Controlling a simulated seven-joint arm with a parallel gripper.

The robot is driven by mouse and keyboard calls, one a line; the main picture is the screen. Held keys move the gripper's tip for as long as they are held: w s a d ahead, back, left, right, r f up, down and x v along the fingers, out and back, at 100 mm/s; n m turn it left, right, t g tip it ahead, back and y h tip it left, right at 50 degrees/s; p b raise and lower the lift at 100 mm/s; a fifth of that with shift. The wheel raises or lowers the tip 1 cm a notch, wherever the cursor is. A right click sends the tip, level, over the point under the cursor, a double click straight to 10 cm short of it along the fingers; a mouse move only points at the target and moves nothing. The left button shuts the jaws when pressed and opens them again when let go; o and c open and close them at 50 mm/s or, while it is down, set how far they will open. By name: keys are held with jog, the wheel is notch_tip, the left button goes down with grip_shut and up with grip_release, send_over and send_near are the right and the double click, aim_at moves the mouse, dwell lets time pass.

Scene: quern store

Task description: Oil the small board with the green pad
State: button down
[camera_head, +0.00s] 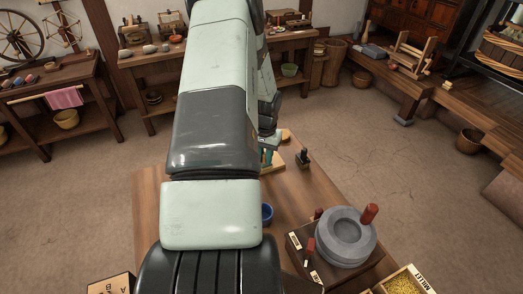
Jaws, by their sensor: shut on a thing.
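The small board (279,165) looks like a pale wooden piece on the near table, its left part hidden behind my arm. A teal-green bit, seemingly the green pad (266,157), shows at the arm's edge over the board. My gripper (267,146) is mostly hidden behind my arm; it is shut on what looks like the pad. Whether the pad touches the board cannot be told.
A small dark object (303,159) stands right of the board. A blue bowl (267,213) sits nearer. A grey stone quern (346,237) with a red handle fills the table's right front, beside a millet box (404,283). A labelled box (110,286) is at front left.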

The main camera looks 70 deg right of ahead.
aim_at(273, 167)
jog(key=shift+s+a, duration=0.35)
jog(key=shift+a, duration=0.05)
jog(key=shift+s+d, duration=0.45)
jog(key=shift+s, duration=0.1)
jog(key=shift+w+d, duration=4.5)
jog(key=shift+w, duration=0.05)
jog(key=shift+s+d, duration=0.35)
jog(key=shift+d, duration=0.2)
jog(key=shift+s+a, duration=4.45)
jog(key=shift+s, duration=0.1)
jog(key=shift+s+a+r, duration=0.1)
jog(key=shift+a+r, duration=0.05)
notch_tip(273, 167, up, 8)
